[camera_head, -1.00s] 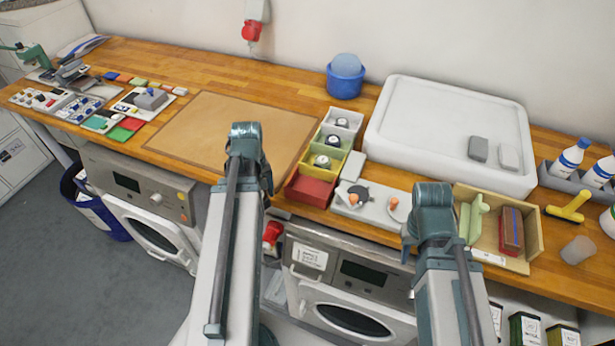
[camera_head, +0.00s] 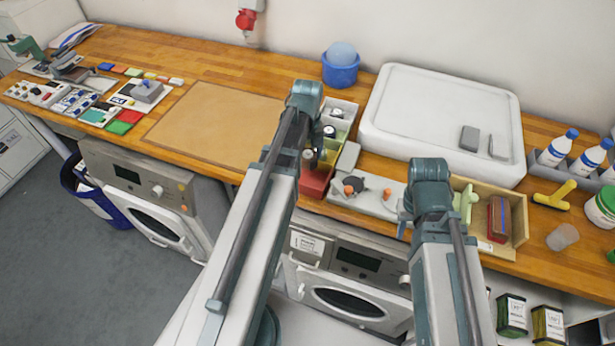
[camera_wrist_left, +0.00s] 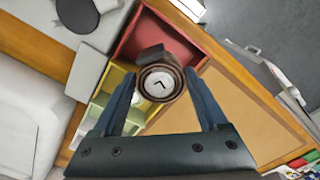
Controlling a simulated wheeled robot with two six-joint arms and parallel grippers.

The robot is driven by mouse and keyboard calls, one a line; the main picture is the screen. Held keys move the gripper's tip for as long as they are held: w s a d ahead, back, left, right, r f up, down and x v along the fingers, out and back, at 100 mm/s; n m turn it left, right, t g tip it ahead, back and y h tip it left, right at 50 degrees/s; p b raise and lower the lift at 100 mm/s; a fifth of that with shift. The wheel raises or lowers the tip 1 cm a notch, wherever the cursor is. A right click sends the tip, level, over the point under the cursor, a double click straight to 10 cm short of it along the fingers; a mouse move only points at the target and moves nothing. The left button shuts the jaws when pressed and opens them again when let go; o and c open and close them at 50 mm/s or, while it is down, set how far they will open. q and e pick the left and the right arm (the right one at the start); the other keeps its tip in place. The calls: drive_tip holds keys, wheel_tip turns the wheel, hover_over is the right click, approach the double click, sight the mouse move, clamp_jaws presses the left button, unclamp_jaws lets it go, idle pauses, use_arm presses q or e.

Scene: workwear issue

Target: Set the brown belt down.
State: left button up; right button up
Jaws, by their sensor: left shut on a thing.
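The brown belt (camera_wrist_left: 150,56) is a tight roll with a white round face bearing a dark mark. In the left wrist view, my left gripper (camera_wrist_left: 162,82) is shut on it, one finger at each side. The belt is over the row of coloured bins, in front of the red bin (camera_wrist_left: 187,40) and the yellow bin (camera_wrist_left: 112,82); its height above them is unclear.
Several bins in the row hold other rolled items. A brown mat (camera_head: 215,125) lies clear to the left. A grey-white tray (camera_head: 350,202) with small parts and a wooden box (camera_head: 519,225) stand right of the bins. A large white block (camera_head: 440,110) is behind.

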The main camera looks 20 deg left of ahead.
sight(308, 180)
use_arm(q)
drive_tip(key=shift+f+b, duration=4.45)
drive_tip(key=shift+f, duration=0.35)
drive_tip(key=shift+r, duration=0.1)
drive_tip(key=o, duration=1.6)
drive_tip(key=shift+c, duration=0.2)
